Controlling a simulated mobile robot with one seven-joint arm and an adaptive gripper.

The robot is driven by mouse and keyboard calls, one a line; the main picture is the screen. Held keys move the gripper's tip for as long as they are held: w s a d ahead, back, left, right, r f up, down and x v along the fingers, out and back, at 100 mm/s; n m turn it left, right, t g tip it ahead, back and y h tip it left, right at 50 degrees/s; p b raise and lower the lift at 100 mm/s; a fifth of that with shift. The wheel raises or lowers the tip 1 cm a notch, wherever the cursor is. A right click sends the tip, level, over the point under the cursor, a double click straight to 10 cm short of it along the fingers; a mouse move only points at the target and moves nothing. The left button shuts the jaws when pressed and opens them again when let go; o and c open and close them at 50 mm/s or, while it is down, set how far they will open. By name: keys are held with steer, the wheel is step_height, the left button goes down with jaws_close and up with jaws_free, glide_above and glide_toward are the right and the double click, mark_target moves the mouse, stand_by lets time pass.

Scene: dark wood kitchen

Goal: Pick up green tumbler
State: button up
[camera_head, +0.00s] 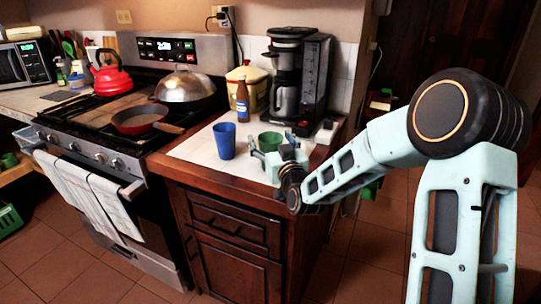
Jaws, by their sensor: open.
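The green tumbler (270,141) stands on the white tiled counter, near its right end. My arm reaches in from the right, and my gripper (268,147) is at the tumbler, its fingers close around or in front of it. My gripper is open. It hides the lower part of the tumbler, and I cannot tell whether the fingers touch it.
A blue tumbler (225,141) stands just left of my gripper. Behind are a brown bottle (242,102), a yellow canister (247,84) and a black coffee maker (299,80). The stove (110,120) with a red pan (141,120) is to the left.

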steer(key=c, duration=1.4)
